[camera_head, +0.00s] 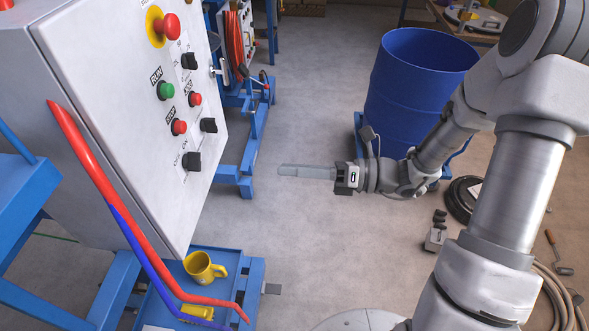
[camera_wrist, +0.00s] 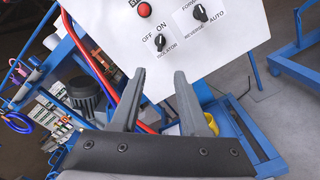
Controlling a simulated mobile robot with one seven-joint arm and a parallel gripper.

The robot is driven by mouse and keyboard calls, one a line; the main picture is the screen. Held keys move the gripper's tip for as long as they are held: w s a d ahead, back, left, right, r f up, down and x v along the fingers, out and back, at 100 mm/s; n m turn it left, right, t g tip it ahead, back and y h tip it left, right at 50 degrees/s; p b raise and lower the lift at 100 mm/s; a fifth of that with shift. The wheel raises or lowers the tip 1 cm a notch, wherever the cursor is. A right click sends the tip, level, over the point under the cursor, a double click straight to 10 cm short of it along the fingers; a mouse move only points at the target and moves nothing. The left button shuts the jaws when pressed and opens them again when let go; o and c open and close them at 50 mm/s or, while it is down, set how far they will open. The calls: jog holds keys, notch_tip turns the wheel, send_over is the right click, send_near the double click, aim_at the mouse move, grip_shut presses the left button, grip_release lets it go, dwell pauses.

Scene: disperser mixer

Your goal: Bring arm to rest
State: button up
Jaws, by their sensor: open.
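My gripper (camera_head: 281,170) is held out in mid-air over the floor in the head view, pointing left toward the control panel (camera_head: 140,90). In the wrist view my gripper (camera_wrist: 157,82) shows two grey fingers spread apart with nothing between them. The panel (camera_wrist: 222,45) lies beyond the fingertips, apart from them as far as I can tell. The panel carries a red emergency button (camera_head: 166,27), a green button (camera_head: 166,91), red buttons and several black rotary switches. My arm (camera_head: 520,190) reaches in from the right side of the head view, bent at the elbow.
A blue drum (camera_head: 415,85) stands close behind my forearm. A yellow mug (camera_head: 203,267) sits on a blue shelf (camera_head: 225,255) below the panel. Hoses (camera_head: 550,290) lie at right. The middle floor is clear.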

dwell(0.5)
jog(key=s+d+r+n+g+h+b, duration=0.1)
jog(key=s+d+n+g+h, duration=0.1)
jog(key=s+n+h, duration=0.45)
jog(key=s+d+r+n+g+h, duration=0.1)
jog(key=s+n+g+h, duration=0.2)
jog(key=n, duration=0.6)
jog(key=s+d+r+n+t+h+b, duration=0.1)
jog(key=s+d+r+n+t+h, duration=0.2)
jog(key=d+r+n+t+h, duration=0.5)
jog(key=d+n+t, duration=0.1)
jog(key=d+n, duration=0.2)
jog(key=n, duration=0.1)
jog(key=shift+s+d+r, duration=0.15)
jog(key=shift+s+d, duration=0.05)
jog(key=shift+d, duration=0.05)
